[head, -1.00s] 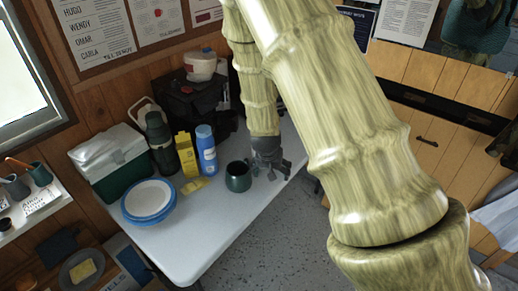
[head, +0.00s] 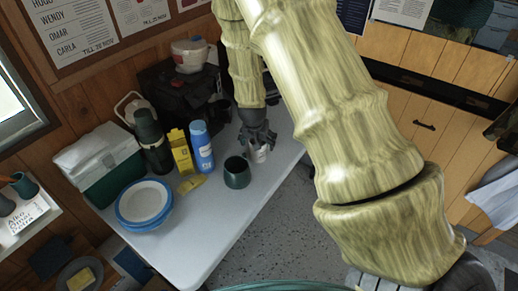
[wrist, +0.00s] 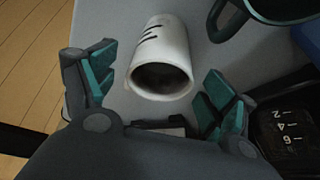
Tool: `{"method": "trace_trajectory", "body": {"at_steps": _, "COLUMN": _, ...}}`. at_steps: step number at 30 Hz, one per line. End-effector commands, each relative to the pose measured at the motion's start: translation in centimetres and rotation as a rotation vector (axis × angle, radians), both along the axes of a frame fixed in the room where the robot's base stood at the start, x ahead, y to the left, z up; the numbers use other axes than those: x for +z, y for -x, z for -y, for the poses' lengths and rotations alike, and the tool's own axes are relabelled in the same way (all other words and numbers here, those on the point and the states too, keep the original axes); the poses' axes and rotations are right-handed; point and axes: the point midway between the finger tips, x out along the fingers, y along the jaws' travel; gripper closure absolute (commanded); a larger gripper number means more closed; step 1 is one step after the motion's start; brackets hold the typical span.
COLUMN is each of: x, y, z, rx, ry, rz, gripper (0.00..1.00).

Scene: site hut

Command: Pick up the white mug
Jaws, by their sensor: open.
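The white mug (head: 259,153) stands on the white table near its right edge, just below my gripper (head: 257,141) in the head view, which partly covers it. In the wrist view the white mug (wrist: 163,48) has dark marks on its side, and its open mouth faces the camera. My gripper (wrist: 160,78) is open, with one teal-padded finger on each side of the mug's near end. Gaps show between the mug and both fingers. No handle is visible.
A dark green mug (head: 237,172) stands close by to the left. A blue bottle (head: 202,146), yellow carton (head: 181,151), dark flask (head: 152,141), plates (head: 144,202) and a green-and-white cool box (head: 101,160) stand further left. The table's front (head: 195,250) is clear.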

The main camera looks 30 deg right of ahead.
Motion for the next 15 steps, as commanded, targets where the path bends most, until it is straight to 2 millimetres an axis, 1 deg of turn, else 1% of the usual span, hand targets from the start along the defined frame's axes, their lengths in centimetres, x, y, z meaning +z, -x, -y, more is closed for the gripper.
{"method": "trace_trajectory", "body": {"at_steps": 5, "x": -0.6, "y": -0.2, "z": 0.1, "rx": 0.001, "ry": 0.000, "rz": 0.000, "gripper": 0.15}}
{"method": "trace_trajectory", "body": {"at_steps": 15, "x": -3.7, "y": -1.1, "z": 0.6, "rx": 0.003, "ry": 0.000, "rz": 0.000, "gripper": 0.15}}
